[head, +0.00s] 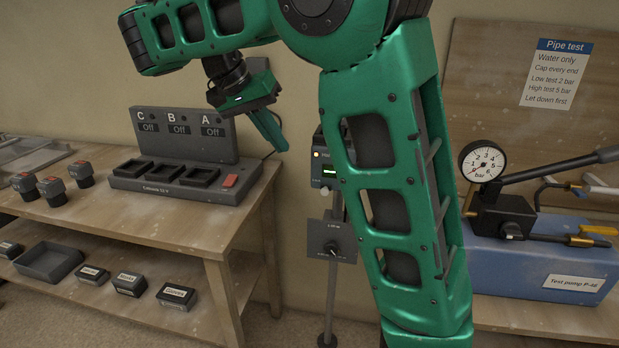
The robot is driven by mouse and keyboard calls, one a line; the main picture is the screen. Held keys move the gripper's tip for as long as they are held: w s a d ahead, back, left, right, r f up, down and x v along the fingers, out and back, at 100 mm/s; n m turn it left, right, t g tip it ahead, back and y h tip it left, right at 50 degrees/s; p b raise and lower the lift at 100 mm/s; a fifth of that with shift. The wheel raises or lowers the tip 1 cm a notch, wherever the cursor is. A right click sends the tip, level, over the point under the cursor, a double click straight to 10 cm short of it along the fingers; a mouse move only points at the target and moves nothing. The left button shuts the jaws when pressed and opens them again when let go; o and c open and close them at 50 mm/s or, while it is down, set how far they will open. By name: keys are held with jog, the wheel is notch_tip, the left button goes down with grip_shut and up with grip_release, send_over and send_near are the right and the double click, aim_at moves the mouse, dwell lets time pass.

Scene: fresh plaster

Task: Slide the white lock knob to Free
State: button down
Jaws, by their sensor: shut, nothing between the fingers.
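My green gripper (279,143) is at the upper middle of the head view, pointing down and to the right. Its fingers are shut and empty, held in front of the wall between the charger bench and the instrument stand. A small pale knob (325,190) shows at the bottom of the dark stand box (327,168), right of and below my fingertips; I cannot tell whether it is the white lock knob. My arm hides the right side of this box. No Free mark is readable.
A lower box (322,241) with a dark knob is on the same stand. At left, a charger (213,190) and several batteries are on a wooden bench (120,216). At right, a blue test pump (520,262) with a gauge (483,161) stands on another bench.

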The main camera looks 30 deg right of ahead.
jog(key=shift+d+f, duration=0.1)
jog(key=shift+d, duration=0.05)
send_near(325, 189)
jog(key=w+f, duration=0.4)
jog(key=d, duration=0.1)
jog(key=s+d+f, duration=0.1)
jog(key=shift+s+d+f, duration=0.25)
jog(key=shift+s+d, duration=0.05)
jog(key=shift+d, duration=0.05)
jog(key=shift+s+d+f, duration=0.15)
jog(key=shift+s+d, duration=0.1)
jog(key=shift+s+d, duration=0.95)
jog(key=shift+s, duration=0.05)
